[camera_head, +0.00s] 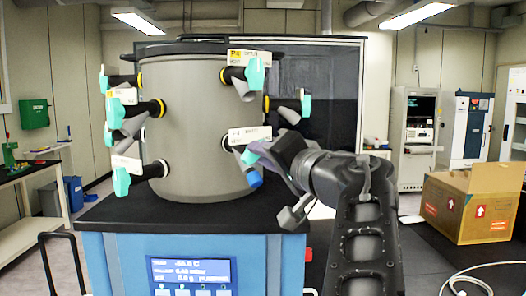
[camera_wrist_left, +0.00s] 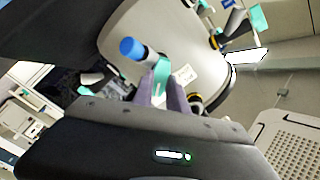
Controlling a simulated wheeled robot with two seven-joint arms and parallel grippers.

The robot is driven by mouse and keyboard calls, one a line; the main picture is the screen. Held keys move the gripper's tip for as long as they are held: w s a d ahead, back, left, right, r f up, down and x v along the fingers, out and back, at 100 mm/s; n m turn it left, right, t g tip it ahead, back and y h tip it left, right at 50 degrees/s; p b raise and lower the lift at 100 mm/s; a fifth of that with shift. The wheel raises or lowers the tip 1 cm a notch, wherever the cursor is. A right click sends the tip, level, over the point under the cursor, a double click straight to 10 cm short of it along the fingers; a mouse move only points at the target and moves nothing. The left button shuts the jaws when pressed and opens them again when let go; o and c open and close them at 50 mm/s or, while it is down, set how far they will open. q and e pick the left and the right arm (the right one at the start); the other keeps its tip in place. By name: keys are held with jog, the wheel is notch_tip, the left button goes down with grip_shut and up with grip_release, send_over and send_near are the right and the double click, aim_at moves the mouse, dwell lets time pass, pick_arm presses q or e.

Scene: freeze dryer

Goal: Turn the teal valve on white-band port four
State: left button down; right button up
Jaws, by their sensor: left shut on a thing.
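The grey drum of the freeze dryer (camera_head: 190,125) carries ports with teal valves around its side. The lower front-right port has a white tag (camera_head: 248,135), a teal valve handle (camera_head: 250,157) and a blue end (camera_head: 254,179). My left gripper (camera_head: 274,152) is at this port, shut on the teal handle. In the left wrist view its fingers (camera_wrist_left: 166,92) are closed around the teal handle (camera_wrist_left: 161,76), beside the blue end (camera_wrist_left: 131,48). The gripper hides part of the port, and the tag's number is too small to read surely. My right gripper is not in view.
Another teal valve (camera_head: 255,73) sits just above, with a yellow band; one more (camera_head: 305,104) stands out at the right. Several others line the left side. A display (camera_head: 189,270) is on the blue front. An open cardboard box (camera_head: 470,205) stands at the right.

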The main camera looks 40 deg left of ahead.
pick_arm(q)
jog(key=shift+r+m, duration=0.1)
jog(key=shift+m, duration=0.5)
jog(key=c, duration=1.3)
grip_release()
jog(key=shift+d, duration=0.15)
jog(key=b+v, duration=0.1)
jog(key=v, duration=0.6)
jog(key=shift+s+d+b, duration=0.1)
jog(key=shift+d+b, duration=0.2)
